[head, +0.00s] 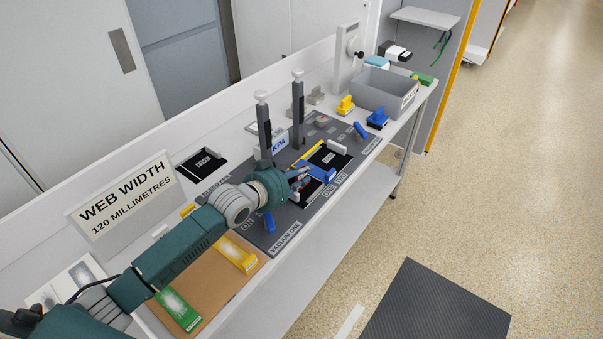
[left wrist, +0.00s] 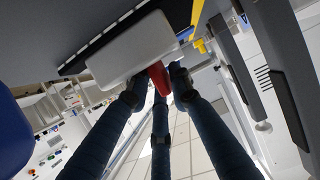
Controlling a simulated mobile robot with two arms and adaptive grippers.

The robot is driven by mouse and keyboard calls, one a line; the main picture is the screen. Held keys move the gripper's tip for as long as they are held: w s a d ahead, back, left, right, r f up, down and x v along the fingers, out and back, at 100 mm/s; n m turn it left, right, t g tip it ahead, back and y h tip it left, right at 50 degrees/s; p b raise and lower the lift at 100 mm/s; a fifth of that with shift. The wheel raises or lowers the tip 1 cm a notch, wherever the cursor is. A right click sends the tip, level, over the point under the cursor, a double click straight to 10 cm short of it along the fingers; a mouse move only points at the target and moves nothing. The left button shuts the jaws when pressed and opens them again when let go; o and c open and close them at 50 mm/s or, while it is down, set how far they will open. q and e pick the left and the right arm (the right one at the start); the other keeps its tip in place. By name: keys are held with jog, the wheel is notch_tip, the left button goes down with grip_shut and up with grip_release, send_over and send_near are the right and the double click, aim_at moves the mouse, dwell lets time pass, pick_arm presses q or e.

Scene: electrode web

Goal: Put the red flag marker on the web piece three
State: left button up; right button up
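My left gripper (head: 300,180) is low over the grey vacuum board (head: 281,226), at the near black web piece (head: 309,189). The left wrist view shows its fingers (left wrist: 157,88) closed in around a small red piece, which looks like the red flag marker (left wrist: 158,76). The red piece is beside a white block (left wrist: 130,50) at the edge of a black sheet; I cannot tell whether they touch. Another black web piece (head: 326,157) lies farther along the board, and one (head: 203,161) lies left of the board. Their labels are too small to read. My right gripper is out of view.
Two grey posts (head: 264,128) (head: 298,112) stand at the board's back edge. A grey bin (head: 384,90) and blue and yellow blocks (head: 345,105) stand at the far end. A brown mat (head: 214,285) is nearer.

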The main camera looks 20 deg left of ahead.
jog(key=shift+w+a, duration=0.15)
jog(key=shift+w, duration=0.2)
pick_arm(q)
jog(key=shift+r, duration=0.25)
jog(key=p+v, duration=1)
jog(key=v, duration=0.2)
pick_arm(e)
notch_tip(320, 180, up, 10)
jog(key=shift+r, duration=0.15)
pick_arm(q)
jog(key=shift+f, duration=0.1)
